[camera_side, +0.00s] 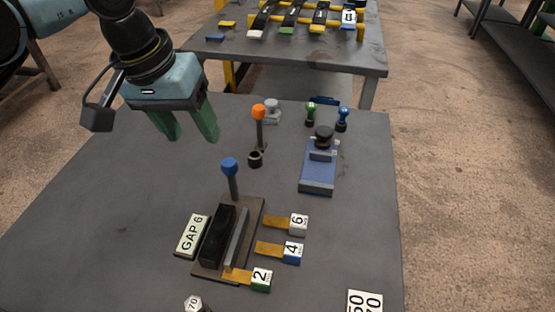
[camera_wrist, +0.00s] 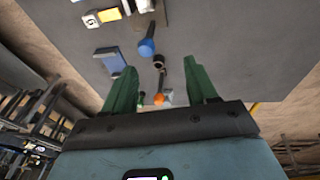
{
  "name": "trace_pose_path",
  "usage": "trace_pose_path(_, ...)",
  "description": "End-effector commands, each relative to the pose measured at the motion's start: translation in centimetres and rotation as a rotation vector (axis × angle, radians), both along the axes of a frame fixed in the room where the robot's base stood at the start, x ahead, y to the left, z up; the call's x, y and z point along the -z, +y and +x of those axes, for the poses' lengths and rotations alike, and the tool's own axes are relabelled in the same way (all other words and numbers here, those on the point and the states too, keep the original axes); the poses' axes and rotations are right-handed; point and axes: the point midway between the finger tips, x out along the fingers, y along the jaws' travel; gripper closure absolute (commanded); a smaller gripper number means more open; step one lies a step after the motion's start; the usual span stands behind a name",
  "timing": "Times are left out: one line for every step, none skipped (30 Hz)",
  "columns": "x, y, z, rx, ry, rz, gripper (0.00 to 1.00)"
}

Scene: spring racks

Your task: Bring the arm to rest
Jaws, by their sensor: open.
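My gripper (camera_side: 187,124) hangs in the air over the back left of the grey table (camera_side: 130,215), left of the orange-knobbed lever. Its two green fingers are apart with nothing between them. In the wrist view my gripper (camera_wrist: 163,88) also shows its fingers spread and empty. The fingers touch nothing that I can see.
A blue-knobbed lever (camera_side: 230,167), an orange-knobbed lever (camera_side: 259,113) and a blue block device (camera_side: 319,170) stand on the table. A "GAP 6" sign (camera_side: 193,236) and tags 2, 4 and 6 are near the front. The table's left part is clear. A second table (camera_side: 290,52) stands behind.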

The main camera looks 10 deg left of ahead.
Motion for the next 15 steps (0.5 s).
trace_pose_path(-0.2, 2.5, 0.0, -0.011, -0.029, -0.006, 0.43)
trace_pose_path(-0.2, 3.7, 0.0, -0.012, -0.045, -0.008, 0.43)
trace_pose_path(-0.3, 5.2, -0.1, -0.013, -0.07, -0.01, 0.43)
trace_pose_path(-0.3, 6.4, -0.2, -0.015, -0.088, -0.011, 0.43)
trace_pose_path(-0.2, 7.6, -0.4, -0.017, -0.106, -0.01, 0.43)
trace_pose_path(-0.1, 9.1, -0.6, -0.018, -0.131, -0.009, 0.43)
trace_pose_path(0.0, 10.2, -0.9, -0.02, -0.149, -0.006, 0.43)
trace_pose_path(0.1, 11.3, -1.1, -0.021, -0.168, -0.003, 0.43)
trace_pose_path(0.3, 12.7, -1.5, -0.024, -0.193, 0.003, 0.43)
trace_pose_path(0.5, 13.7, -1.8, -0.024, -0.212, 0.008, 0.43)
trace_pose_path(0.7, 14.7, -2.1, -0.027, -0.23, 0.013, 0.43)
trace_pose_path(1.0, 16.0, -2.6, -0.029, -0.254, 0.023, 0.43)
trace_pose_path(1.3, 16.9, -3.0, -0.031, -0.273, 0.03, 0.43)
trace_pose_path(1.6, 17.8, -3.4, -0.034, -0.29, 0.039, 0.43)
trace_pose_path(2.0, 18.9, -3.9, -0.036, -0.313, 0.05, 0.43)
